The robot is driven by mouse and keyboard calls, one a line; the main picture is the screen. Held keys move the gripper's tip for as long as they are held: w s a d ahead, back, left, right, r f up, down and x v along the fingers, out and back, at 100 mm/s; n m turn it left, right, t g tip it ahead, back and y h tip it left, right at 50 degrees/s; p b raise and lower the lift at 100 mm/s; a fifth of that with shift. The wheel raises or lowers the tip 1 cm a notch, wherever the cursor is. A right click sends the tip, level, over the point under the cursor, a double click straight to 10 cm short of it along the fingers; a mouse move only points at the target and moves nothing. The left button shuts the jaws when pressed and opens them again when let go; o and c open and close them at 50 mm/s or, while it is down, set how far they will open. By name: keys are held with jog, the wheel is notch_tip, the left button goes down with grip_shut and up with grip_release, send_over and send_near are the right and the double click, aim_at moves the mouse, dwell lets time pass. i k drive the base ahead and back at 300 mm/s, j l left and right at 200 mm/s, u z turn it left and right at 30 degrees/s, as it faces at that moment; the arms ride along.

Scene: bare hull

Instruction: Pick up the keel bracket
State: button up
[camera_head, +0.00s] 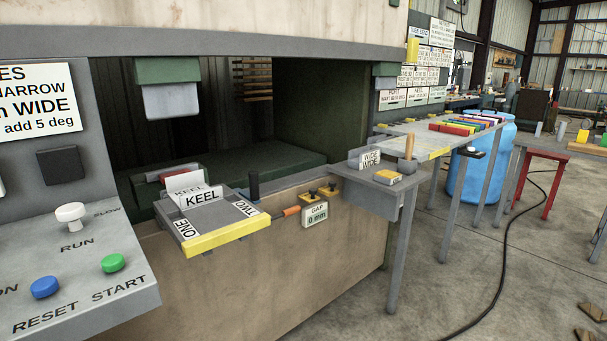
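A white card reading KEEL (202,198) stands on a grey shelf with a yellow front edge (228,238), marked ONE at its left and TWO at its right. A second card, partly hidden behind it, also seems to read KEEL (186,180). A grey piece lies flat on the shelf, but I cannot tell whether it is the keel bracket or part of the shelf. No bracket shape shows clearly. My gripper is not in view.
A control panel (75,270) with several buttons is at lower left. Behind the shelf is a machine opening with a green bed (235,165). A small WIDE table (385,180) stands to the right, before a long rack (440,130) and blue barrel (480,165). The right floor is mostly clear, crossed by a black cable (508,240).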

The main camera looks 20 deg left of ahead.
aim_at(186, 199)
jog(key=i+z, duration=0.2)
jog(key=i, duration=0.8)
jog(key=i+u, duration=0.25)
jog(key=u, duration=0.15)
jog(key=i+l+u, duration=0.15)
jog(key=u, duration=0.2)
jog(key=i+l+u, duration=0.2)
jog(key=u, duration=0.2)
jog(key=i+l, duration=0.05)
